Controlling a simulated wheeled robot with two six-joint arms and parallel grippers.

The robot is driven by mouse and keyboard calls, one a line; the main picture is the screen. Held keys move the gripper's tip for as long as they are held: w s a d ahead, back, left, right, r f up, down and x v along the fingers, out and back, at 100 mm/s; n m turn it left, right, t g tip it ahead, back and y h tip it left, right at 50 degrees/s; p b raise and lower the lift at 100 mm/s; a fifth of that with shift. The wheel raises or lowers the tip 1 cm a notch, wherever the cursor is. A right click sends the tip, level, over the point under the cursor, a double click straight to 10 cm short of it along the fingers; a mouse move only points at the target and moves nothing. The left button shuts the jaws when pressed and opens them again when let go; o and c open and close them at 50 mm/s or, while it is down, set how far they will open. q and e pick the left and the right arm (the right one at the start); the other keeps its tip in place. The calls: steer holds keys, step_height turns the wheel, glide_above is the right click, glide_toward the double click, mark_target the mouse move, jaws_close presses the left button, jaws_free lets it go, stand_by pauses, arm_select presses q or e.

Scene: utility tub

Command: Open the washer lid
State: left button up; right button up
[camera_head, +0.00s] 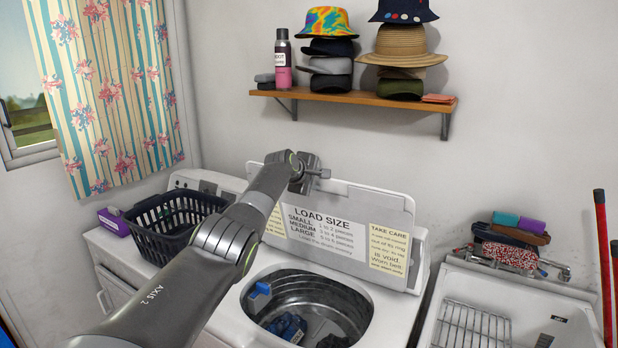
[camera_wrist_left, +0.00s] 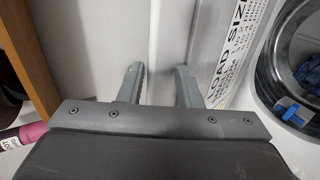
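The washer lid (camera_head: 350,222), a white panel with "LOAD SIZE" and "TAKE CARE" labels, stands raised and nearly upright at the back of the washer (camera_head: 250,305). The round drum opening in front of it is uncovered, with blue clothing (camera_head: 288,327) inside. My left gripper (camera_head: 318,173) is at the lid's top edge, and its arm crosses in front of the lid's left part. In the left wrist view my gripper's two fingers (camera_wrist_left: 159,82) are apart, with a pale strip between them. The right finger is close beside the lid (camera_wrist_left: 232,55); contact is unclear. My right gripper does not show.
A wooden shelf (camera_head: 350,97) with stacked hats and a spray can is on the wall above. A dark laundry basket (camera_head: 165,225) and purple box (camera_head: 113,221) are at left. A sink (camera_head: 515,310) with a wire rack (camera_head: 472,325) is at right.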

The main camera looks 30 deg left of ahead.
arm_select(q)
steer(key=b+v, duration=0.7)
steer(key=v, duration=1)
steer(key=shift+s, duration=0.1)
stand_by(0.5)
